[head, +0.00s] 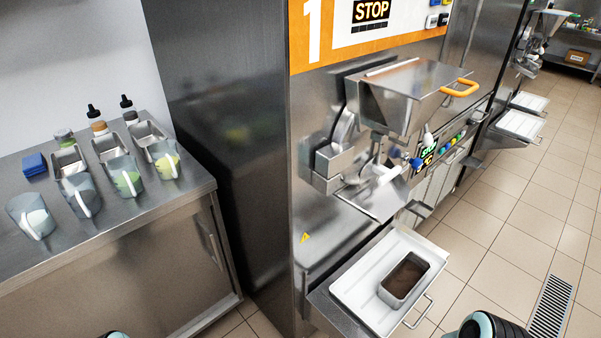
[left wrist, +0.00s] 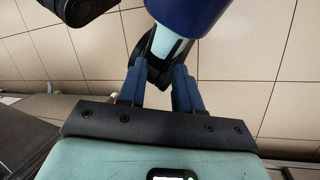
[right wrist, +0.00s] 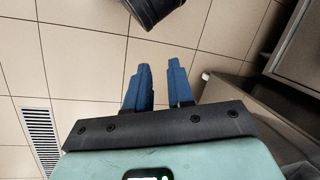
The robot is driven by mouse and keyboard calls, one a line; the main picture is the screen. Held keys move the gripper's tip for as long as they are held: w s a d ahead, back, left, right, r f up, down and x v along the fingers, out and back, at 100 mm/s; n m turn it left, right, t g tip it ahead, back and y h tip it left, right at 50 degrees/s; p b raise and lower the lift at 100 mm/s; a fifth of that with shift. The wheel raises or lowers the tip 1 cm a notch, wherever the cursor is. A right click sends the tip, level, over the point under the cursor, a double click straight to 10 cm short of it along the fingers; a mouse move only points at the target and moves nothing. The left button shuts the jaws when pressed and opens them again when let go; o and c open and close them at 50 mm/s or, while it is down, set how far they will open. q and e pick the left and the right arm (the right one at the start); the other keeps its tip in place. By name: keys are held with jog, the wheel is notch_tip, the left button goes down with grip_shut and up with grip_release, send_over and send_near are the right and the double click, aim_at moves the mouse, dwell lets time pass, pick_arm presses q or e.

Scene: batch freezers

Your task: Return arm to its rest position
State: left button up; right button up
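My left gripper (left wrist: 160,75) shows in the left wrist view with its two blue fingers apart. Nothing is visibly held between them; parts of my own body and floor tiles lie beyond. My right gripper (right wrist: 158,70) shows in the right wrist view, also with its blue fingers apart and empty, over tiled floor. Neither gripper shows in the head view, where only small pieces of my arms appear at the bottom edge. The arms' full postures are hidden.
A batch freezer (head: 325,150) stands ahead, with a white tray (head: 357,283) holding a metal pan (head: 388,299) of brown contents. A steel counter (head: 125,222) at left holds several jugs, pans and bottles. Open tiled floor (head: 500,215) lies at right.

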jog(key=s+a+n, duration=0.1)
jog(key=s+a, duration=0.4)
jog(key=s, duration=0.3)
notch_tip(320, 180, up, 11)
jog(key=g+p, duration=0.1)
jog(key=p, duration=1.1)
jog(key=shift+f, duration=0.15)
